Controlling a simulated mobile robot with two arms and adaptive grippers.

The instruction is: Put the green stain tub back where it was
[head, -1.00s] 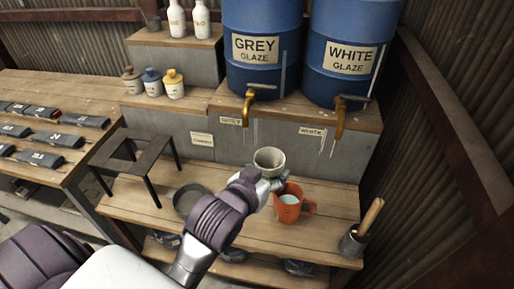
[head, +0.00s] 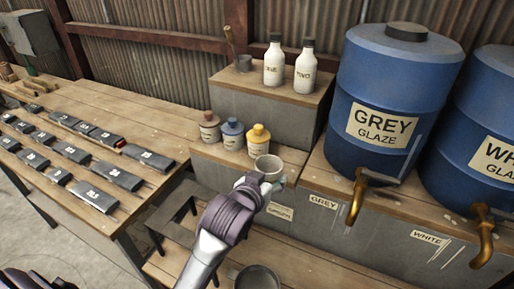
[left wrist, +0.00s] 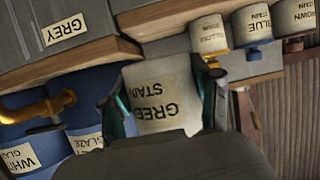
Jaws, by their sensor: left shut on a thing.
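The green stain tub (head: 268,163) is a pale tub with an open top in the head view. In the left wrist view, its "GREEN STAIN" label (left wrist: 155,100) faces the camera, partly cut off. My left gripper (head: 264,183) is shut around the tub and holds it in front of the low shelf (head: 297,163). The brown (head: 209,127), blue (head: 232,135) and yellow (head: 259,138) stain tubs stand in a row on that shelf, just behind and left of the held tub. My right gripper is out of view.
The grey glaze barrel (head: 385,120) and its brass tap (head: 358,195) stand to the right. Two white bottles (head: 274,62) stand on the higher shelf. A dark stand (head: 172,213) and a dark dish (head: 257,278) are below. Bare shelf shows right of the yellow tub.

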